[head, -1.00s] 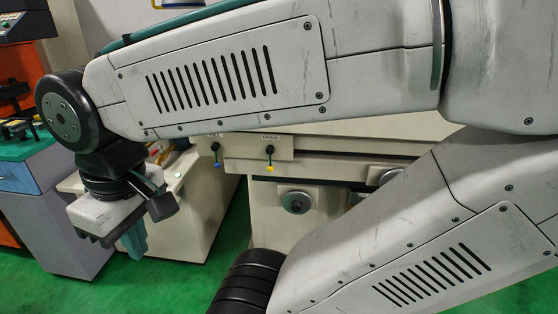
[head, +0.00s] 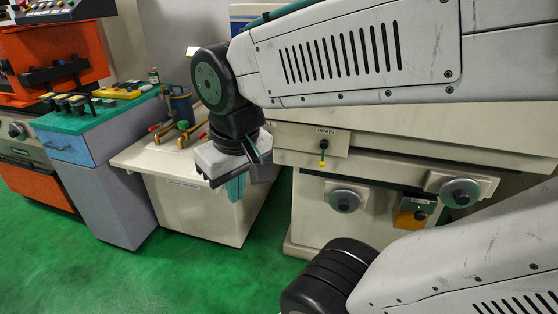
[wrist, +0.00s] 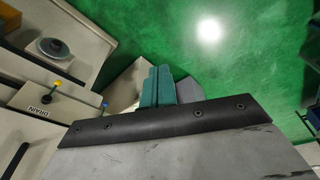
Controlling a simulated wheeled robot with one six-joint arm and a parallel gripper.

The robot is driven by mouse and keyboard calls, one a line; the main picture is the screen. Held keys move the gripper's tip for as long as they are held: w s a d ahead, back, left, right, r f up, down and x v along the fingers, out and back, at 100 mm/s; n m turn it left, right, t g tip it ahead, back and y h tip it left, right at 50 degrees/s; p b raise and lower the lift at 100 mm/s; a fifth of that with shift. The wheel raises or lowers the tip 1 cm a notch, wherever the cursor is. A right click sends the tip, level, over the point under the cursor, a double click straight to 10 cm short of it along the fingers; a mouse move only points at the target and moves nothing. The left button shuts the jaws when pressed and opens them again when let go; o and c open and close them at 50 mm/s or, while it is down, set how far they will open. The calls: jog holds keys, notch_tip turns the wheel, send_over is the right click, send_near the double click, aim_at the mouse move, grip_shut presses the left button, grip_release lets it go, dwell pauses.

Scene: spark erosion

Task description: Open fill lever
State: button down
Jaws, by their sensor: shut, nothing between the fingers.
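The fill lever (wrist: 104,104) shows in the wrist view as a small blue tip just beyond the dark edge of my gripper's housing; its base is hidden. In the head view my wrist hides it. The drain lever, with a yellow tip (head: 322,163), hangs under the DRAIN label on the cream machine panel (head: 335,143). It also shows in the wrist view (wrist: 57,84). My gripper (head: 236,188) points down left of the drain lever, its teal fingers shut and empty. In the wrist view the fingers (wrist: 158,88) are together, apart from the blue tip.
Round handwheels (head: 345,199) stick out of the machine front below the panel. A cream cabinet (head: 190,205) with tools on top stands behind my gripper at left. A blue-grey cabinet (head: 110,195) and orange machine stand farther left. Green floor (head: 110,275) is open in front.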

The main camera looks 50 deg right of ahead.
jog(key=w+d+f+m+t+h, duration=0.1)
jog(key=w+d+f+m+t, duration=0.2)
jog(key=w+d, duration=0.45)
jog(key=w+d+f+m+t+h, duration=0.25)
jog(key=w+d+f, duration=0.25)
jog(key=d, duration=0.6)
jog(key=w+d+f+m+t, duration=0.1)
jog(key=w+d+f+m, duration=0.3)
jog(key=w+d, duration=0.4)
jog(key=s+d+f+m+t, duration=0.3)
jog(key=d+f+m+t, duration=0.1)
jog(key=d+f, duration=0.35)
jog(key=s+d+f+m+t, duration=0.1)
jog(key=s+m+t, duration=0.1)
jog(key=s+m, duration=0.1)
jog(key=s+d+f+m+t, duration=0.1)
jog(key=s+f+m+t, duration=0.1)
jog(key=s, duration=0.4)
jog(key=shift+s+d+f+m+t, duration=0.25)
jog(key=shift+d+m+t, duration=0.05)
jog(key=shift+m+t, duration=0.55)
jog(key=a+x, duration=0.3)
jog(key=x, duration=0.9)
jog(key=shift+x, duration=0.8)
jog(key=shift+d+r, duration=0.1)
jog(key=shift+d, duration=0.05)
